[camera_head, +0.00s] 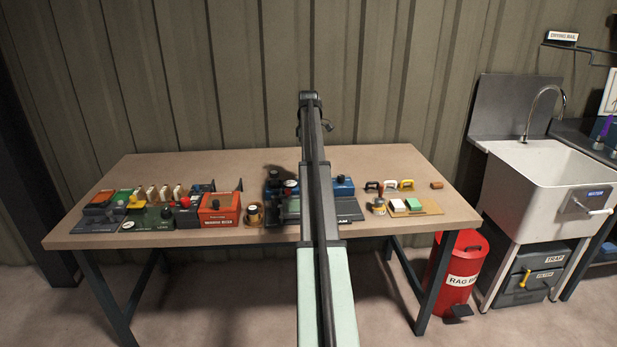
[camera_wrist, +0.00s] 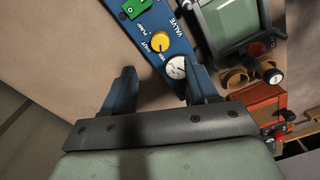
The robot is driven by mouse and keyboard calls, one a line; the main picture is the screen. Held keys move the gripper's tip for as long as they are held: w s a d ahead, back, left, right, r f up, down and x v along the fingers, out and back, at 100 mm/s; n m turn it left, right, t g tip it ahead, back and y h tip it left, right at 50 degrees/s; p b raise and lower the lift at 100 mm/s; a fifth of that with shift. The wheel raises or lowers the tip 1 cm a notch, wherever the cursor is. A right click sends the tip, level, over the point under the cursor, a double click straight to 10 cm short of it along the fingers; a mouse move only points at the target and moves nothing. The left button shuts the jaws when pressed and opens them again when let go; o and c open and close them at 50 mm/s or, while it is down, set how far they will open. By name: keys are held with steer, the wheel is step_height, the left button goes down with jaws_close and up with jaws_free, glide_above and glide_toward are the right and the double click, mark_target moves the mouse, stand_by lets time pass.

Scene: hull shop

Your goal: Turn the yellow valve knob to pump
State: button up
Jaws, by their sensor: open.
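The yellow valve knob (camera_wrist: 160,42) sits on a blue panel (camera_wrist: 177,21) in the wrist view, beside the word VALVE and several small position labels, one reading PUMP. Which label the knob points at is too small to tell. A round white gauge (camera_wrist: 176,67) is on the same panel, nearer to my gripper. My gripper (camera_wrist: 163,82) is open, its two dark fingers apart. The right finger is close beside the gauge, and the left finger is over bare bench. The knob lies beyond the fingertips, with nothing between the fingers holding it. My arm covers the bench middle in the head view.
A green switch (camera_wrist: 135,8) is at the panel's far end. A green tank unit (camera_wrist: 226,25) and an orange-red box (camera_wrist: 258,108) stand to the right. The bench (camera_head: 250,166) carries several other units at its left and small blocks at its right. Its back strip is clear.

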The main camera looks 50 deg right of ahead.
step_height(320, 180, down, 10)
steer(key=shift+f, duration=0.15)
stand_by(0.3)
steer(key=c, duration=1)
